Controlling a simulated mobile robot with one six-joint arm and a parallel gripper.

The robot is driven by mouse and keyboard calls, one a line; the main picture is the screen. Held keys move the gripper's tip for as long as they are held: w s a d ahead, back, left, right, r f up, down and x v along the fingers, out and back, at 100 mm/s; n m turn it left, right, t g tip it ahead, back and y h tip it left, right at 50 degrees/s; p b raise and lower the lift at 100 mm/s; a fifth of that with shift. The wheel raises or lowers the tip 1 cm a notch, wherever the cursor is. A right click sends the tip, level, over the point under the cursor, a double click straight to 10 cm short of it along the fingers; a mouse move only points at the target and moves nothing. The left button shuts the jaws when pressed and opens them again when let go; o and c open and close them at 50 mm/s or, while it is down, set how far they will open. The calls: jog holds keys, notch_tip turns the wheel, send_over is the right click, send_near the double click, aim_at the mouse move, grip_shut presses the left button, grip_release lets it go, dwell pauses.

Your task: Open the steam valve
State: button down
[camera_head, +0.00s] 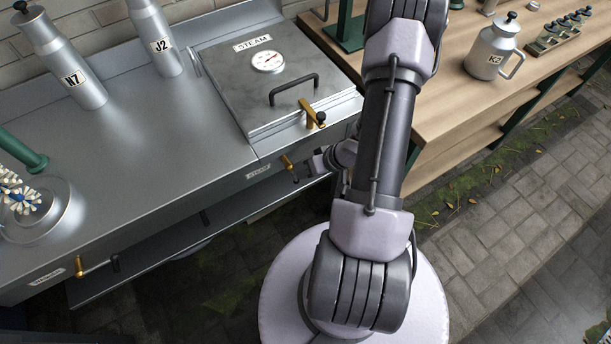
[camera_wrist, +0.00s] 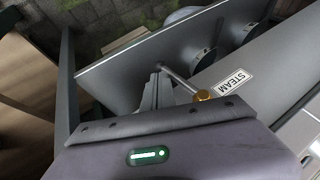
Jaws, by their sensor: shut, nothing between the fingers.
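The steam valve is a brass fitting (camera_head: 287,162) on the counter's front face, beside a small STEAM plate (camera_head: 258,170). In the wrist view the brass body (camera_wrist: 204,95) shows with a thin lever (camera_wrist: 178,76) reaching up-left from it. My gripper (camera_wrist: 158,82) is shut and empty, its fingertips by the lever's outer end. I cannot tell whether they touch it.
The steel steam chest (camera_head: 268,75), with gauge, handle and brass latch (camera_head: 312,113), sits above on the counter. A second brass valve (camera_head: 80,267) is at the far left. A lower shelf (camera_head: 150,268) runs under the counter. A wooden table (camera_head: 450,105) stands to the right.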

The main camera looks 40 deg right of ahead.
jog(key=shift+r+p, duration=0.1)
jog(key=shift+p, duration=0.2)
jog(key=shift+w+a+f+y+p, duration=0.1)
jog(key=shift+a+f+y+p, duration=0.3)
jog(key=shift+p, duration=0.65)
jog(key=shift+w+a+f+y+p, duration=0.15)
jog(key=shift+a+p, duration=0.3)
jog(key=shift+p, duration=0.55)
jog(key=shift+s+r, duration=0.1)
jog(key=shift+r, duration=0.05)
